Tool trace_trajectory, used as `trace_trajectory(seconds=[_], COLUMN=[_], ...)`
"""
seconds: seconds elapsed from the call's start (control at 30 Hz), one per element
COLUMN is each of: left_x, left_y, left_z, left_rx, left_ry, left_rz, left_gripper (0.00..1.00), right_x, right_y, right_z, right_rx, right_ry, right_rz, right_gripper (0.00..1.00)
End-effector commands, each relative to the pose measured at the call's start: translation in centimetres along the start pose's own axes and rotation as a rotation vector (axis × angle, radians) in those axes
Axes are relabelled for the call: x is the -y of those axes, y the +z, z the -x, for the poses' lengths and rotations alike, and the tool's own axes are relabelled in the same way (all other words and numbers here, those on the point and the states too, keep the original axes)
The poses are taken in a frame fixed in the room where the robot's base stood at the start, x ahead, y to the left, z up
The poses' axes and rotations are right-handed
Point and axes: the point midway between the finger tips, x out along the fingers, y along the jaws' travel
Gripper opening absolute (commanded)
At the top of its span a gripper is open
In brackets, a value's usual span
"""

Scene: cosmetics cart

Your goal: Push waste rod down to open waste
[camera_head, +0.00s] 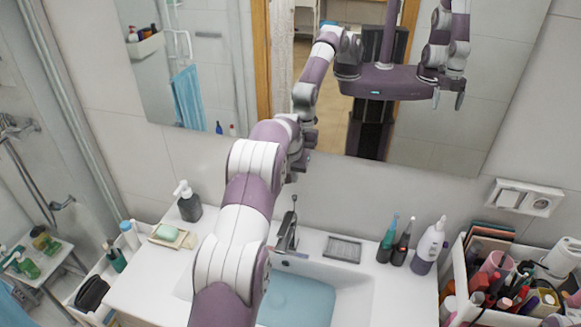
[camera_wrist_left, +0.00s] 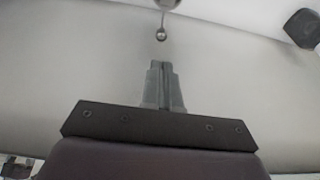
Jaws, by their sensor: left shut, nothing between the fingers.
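The waste rod (camera_head: 294,197) stands behind the faucet (camera_head: 287,232), and its small ball top shows just above it in the head view. In the left wrist view the waste rod's round metal knob (camera_wrist_left: 161,35) lies straight beyond my fingertips, with a small gap in the picture. My left gripper (camera_wrist_left: 161,64) is shut and empty. In the head view my left arm reaches over the sink, and the left gripper (camera_head: 291,177) is close above the rod, partly hidden by the wrist. The sink (camera_head: 297,300) has a light blue area at its bottom. My right gripper is not directly in view.
A soap dispenser (camera_head: 187,201) and a soap dish (camera_head: 171,236) stand left of my arm. A black tray (camera_head: 343,249) and several bottles (camera_head: 430,246) stand right of the faucet. A large mirror (camera_head: 420,140) on the wall behind reflects my body.

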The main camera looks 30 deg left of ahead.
Motion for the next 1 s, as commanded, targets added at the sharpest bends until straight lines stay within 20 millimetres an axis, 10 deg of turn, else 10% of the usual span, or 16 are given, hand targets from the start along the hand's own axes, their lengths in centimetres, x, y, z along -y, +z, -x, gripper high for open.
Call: trace_trajectory(seconds=[0.33, 1.0], left_x=[0.0, 0.1], left_y=[0.0, -0.5], left_z=[5.7, 5.9], left_rx=[-0.001, -0.032], left_ry=[0.0, -0.005], left_rz=[0.001, 0.017], left_gripper=[0.0, 0.0], right_x=[0.0, 0.0], right_y=[0.1, 0.1], right_z=[-1.6, -1.6], right_rx=[-0.002, -0.001], right_ry=[0.0, 0.0], right_rz=[0.0, 0.0], right_gripper=[0.88, 0.88])
